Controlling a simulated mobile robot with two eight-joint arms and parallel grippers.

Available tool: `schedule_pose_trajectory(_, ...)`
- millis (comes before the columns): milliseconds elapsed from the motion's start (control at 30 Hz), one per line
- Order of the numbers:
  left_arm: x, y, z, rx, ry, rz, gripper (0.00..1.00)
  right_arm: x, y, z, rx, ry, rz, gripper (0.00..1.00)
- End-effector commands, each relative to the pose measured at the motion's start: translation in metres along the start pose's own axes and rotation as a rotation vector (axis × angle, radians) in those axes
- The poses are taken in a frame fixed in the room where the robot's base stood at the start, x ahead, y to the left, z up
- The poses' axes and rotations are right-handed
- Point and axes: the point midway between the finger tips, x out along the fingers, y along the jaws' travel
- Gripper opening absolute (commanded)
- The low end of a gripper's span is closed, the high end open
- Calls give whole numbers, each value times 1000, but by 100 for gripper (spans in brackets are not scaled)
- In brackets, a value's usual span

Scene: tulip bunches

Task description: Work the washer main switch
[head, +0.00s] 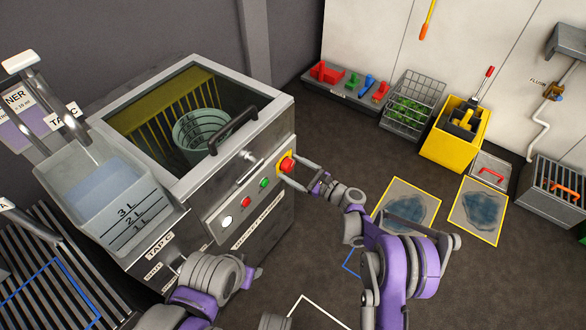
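The washer (275,205) is a grey steel box with an open top. The main switch appears to be the red knob on a yellow plate (287,165) at the right end of its front panel. My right gripper (291,170) has its two fingers spread, one on each side of the red knob. I cannot tell whether they touch it. My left gripper is mostly hidden by its wrist (212,273), low at the washer's front left near the "TAP C" label; its fingers are unclear.
Red, green and white buttons (228,220) sit left of the switch. A graduated water tank (105,200) stands at the left. Wet patches on mats (478,210), a yellow bucket (452,150) and a wire basket (413,100) are on the floor at right.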

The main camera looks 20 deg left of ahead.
Motion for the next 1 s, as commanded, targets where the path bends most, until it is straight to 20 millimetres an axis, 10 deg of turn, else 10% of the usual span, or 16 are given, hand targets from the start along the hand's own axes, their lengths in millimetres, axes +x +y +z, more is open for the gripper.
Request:
schedule_pose_trajectory(467,0,0,0,0,0,0,50,0,0,0,0,0,0,3)
schedule_pose_trajectory(1000,10,0,2,0,-3,0,50,0,-1,-2,-176,1,0,3)
